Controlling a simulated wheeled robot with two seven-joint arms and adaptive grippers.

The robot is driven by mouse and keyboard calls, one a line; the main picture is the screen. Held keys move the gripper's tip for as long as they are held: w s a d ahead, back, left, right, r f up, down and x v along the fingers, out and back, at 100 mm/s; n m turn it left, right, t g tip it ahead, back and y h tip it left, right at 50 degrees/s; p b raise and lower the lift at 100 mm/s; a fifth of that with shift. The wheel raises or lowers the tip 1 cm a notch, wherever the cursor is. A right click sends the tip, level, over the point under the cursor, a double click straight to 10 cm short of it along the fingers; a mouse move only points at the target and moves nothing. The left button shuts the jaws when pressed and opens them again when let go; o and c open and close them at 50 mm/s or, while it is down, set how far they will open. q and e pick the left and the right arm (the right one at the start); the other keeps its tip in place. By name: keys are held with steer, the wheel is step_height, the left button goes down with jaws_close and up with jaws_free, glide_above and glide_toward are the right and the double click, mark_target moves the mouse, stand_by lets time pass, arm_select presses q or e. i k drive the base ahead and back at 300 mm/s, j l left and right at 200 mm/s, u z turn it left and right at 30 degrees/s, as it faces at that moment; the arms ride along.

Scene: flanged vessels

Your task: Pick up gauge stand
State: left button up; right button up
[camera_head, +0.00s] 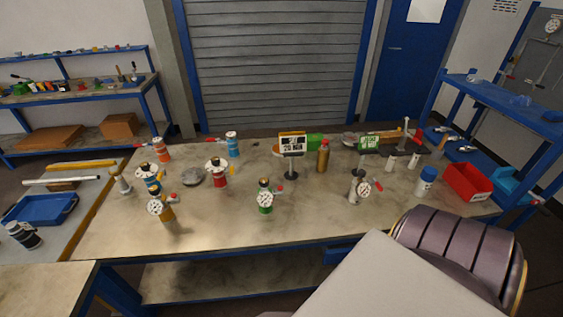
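Two small display units on stands are on the workbench (240,215). One has a white-and-black face on a dark post and round base (293,144). The other has a green face (369,143) and stands further right, its lower part crowded by nearby items. I cannot tell for sure which one is the gauge stand. Several flanged vessels with round white perforated discs stand around them: a red one (216,174), a green one (265,200), a yellow one (161,208) and a pale one (354,190).
A gold bottle (323,156) stands beside the white-faced display. A blue-capped bottle (426,181) and a red bin (469,182) are at the right. A grey dish (192,177) lies on the left half. A blue tray (40,209) lies at far left.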

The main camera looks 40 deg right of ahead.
mark_target(266, 209)
steer(key=k+z, duration=0.15)
steer(key=z, duration=1.05)
